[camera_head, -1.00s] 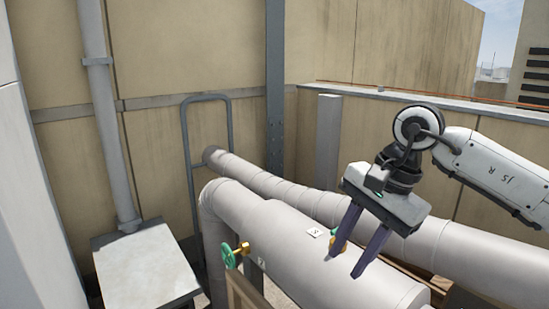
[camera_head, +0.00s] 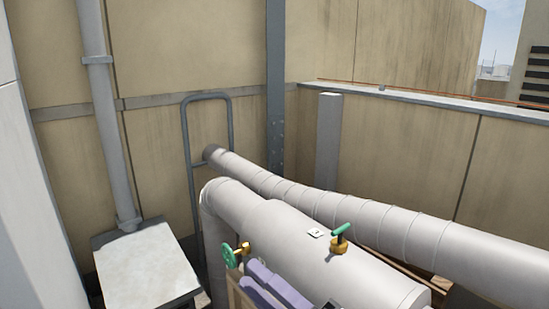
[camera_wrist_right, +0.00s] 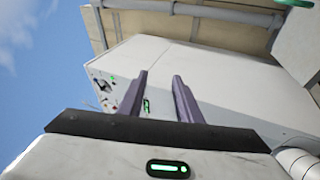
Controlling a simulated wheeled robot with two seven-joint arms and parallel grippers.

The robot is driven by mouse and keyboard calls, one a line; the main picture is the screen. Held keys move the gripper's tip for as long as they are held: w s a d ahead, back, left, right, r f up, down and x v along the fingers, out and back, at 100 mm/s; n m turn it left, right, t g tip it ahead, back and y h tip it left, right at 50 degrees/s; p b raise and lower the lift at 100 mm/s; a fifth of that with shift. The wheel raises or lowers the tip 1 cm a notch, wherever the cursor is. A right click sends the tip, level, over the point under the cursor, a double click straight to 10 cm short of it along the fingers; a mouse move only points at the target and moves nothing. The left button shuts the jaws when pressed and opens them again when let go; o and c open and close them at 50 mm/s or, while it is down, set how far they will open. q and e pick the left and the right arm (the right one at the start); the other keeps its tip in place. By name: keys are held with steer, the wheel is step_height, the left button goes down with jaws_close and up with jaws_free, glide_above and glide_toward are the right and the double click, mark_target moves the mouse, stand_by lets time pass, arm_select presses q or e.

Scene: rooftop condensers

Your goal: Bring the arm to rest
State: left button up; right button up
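My right gripper shows at the bottom of the head view (camera_head: 249,274) as two purple fingers, low in front of the large grey pipe (camera_head: 300,240). The rest of its arm is out of that view. In the right wrist view the gripper (camera_wrist_right: 160,75) has its two fingers apart with nothing between them. Behind them is a pale box-shaped surface (camera_wrist_right: 235,85) with a small panel of knobs (camera_wrist_right: 105,88). My left gripper is in neither view.
A green-handled valve (camera_head: 341,238) sits on top of the large pipe. A green handwheel (camera_head: 230,256) is at its left side. A thinner pipe (camera_head: 440,245) runs behind. A pale-topped box (camera_head: 148,268) stands left, before the beige wall (camera_head: 190,50).

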steer(key=s+d+f+m+t+h, duration=0.1)
steer(key=d+f+m+h, duration=0.3)
steer(key=f+m, duration=0.25)
steer(key=s+d+f+m+h, duration=0.2)
steer(key=d+f+m+h, duration=0.3)
steer(key=f, duration=0.3)
steer(key=s+d+f+m+t+h, duration=0.1)
steer(key=d+f+m+h, duration=0.25)
steer(key=f+m, duration=0.4)
steer(key=s+d+f+m+g+h, duration=0.1)
steer(key=s+d+f+m+g, duration=0.1)
steer(key=s+f, duration=0.5)
steer(key=s+d+f+m+g+h, duration=0.2)
steer(key=s+d+f+m+g, duration=0.1)
steer(key=s, duration=0.5)
step_height(320, 180, down, 4)
steer(key=m+g, duration=0.1)
steer(key=m, duration=0.1)
steer(key=shift+d+r+m, duration=0.15)
steer(key=shift+d+m, duration=0.15)
steer(key=shift+a, duration=0.1)
